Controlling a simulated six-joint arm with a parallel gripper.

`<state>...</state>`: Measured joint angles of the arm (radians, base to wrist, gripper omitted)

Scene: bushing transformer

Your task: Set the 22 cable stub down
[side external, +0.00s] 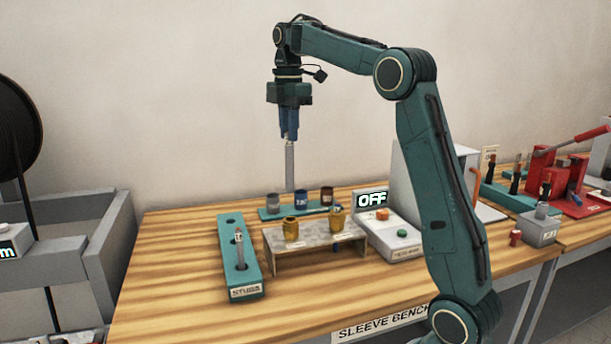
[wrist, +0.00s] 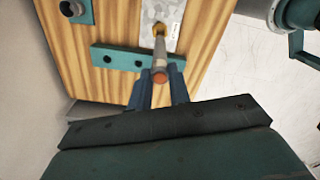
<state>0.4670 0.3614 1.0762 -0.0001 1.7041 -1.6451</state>
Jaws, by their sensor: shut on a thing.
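My gripper (side external: 289,138) is shut on a long grey cable stub (side external: 289,165), which hangs upright below the blue fingers. In the wrist view the stub (wrist: 160,58) sits between the fingers (wrist: 160,92), with its copper-coloured end toward the camera. In the side view its lower end shows just above the back teal rack (side external: 270,213); I cannot tell the exact gap. The teal STUBS holder (side external: 226,260) stands at the front left with another stub (side external: 239,250) in it. The number on the held stub is not readable.
A grey metal stand (side external: 290,262) carries two gold bushings (side external: 290,228) (side external: 337,218). Several cups, one blue (side external: 301,202), stand on the back rack. A control box with an OFF display (side external: 371,200) is to the right. The bench's front left is clear wood.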

